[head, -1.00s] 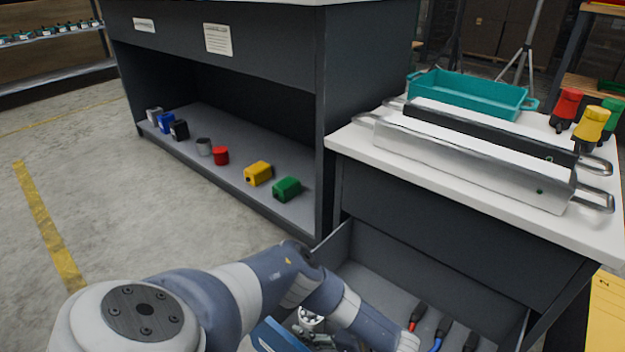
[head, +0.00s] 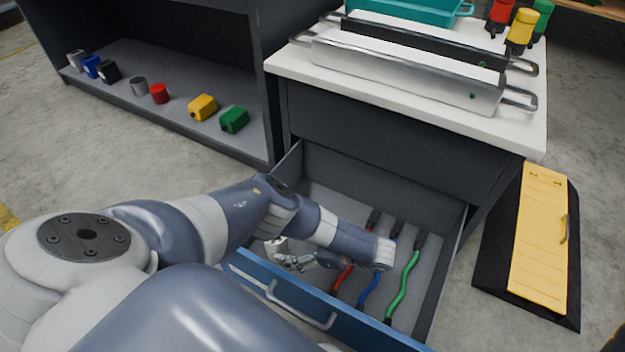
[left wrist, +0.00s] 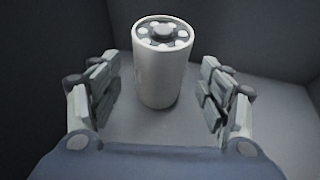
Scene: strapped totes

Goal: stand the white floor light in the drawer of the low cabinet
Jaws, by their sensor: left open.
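The white floor light, a short white cylinder with a ring of lamps on top, stands upright on the drawer floor in the left wrist view (left wrist: 161,75). In the head view the light (head: 275,247) shows small at the drawer's left end, partly hidden by my gripper. The drawer (head: 325,205) of the low cabinet (head: 385,145) is pulled open, with a blue front and a grey handle. My left gripper (left wrist: 158,95) is open, with its fingers on either side of the light and gaps between; it also shows in the head view (head: 287,262). My right gripper is not in view.
Red, blue and green cables (head: 404,283) lie in the right part of the drawer. Long metal trays (head: 400,72) and a teal tray (head: 410,10) are on the cabinet top. A yellow and black ramp (head: 540,240) lies at right. The open shelf (head: 180,115) at left holds several small blocks.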

